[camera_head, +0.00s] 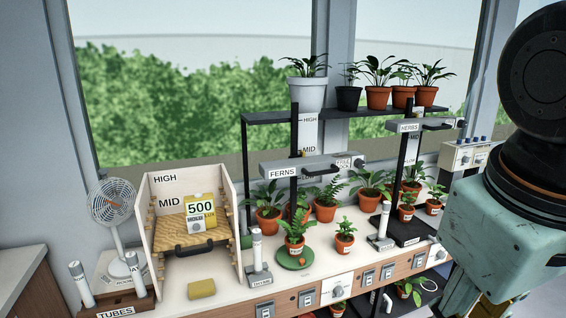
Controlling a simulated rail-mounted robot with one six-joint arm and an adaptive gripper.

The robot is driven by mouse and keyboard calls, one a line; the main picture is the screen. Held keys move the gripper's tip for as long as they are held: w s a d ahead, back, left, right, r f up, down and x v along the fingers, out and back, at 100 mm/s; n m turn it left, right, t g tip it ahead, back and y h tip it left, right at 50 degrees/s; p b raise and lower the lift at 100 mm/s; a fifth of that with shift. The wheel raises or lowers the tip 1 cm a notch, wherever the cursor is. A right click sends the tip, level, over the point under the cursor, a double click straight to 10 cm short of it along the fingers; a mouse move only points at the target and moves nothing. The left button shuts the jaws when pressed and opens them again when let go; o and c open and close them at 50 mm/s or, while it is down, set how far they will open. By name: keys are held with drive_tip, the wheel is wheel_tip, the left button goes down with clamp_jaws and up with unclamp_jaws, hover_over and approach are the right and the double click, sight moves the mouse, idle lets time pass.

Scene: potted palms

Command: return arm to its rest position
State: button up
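Part of my arm, with a black joint and a pale teal link, fills the right side of the head view. It stands in front of the right end of the bench (222,303). My gripper is outside the picture, so its opening and anything in it are hidden.
Potted plants crowd the bench and the black shelf (270,117). A fan (112,205), a wooden box (153,228) with a 500 card (201,210), a yellow sponge (202,288) and a TUBES rack (122,309) are at left. Lamp bars (310,166) overhang the plants.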

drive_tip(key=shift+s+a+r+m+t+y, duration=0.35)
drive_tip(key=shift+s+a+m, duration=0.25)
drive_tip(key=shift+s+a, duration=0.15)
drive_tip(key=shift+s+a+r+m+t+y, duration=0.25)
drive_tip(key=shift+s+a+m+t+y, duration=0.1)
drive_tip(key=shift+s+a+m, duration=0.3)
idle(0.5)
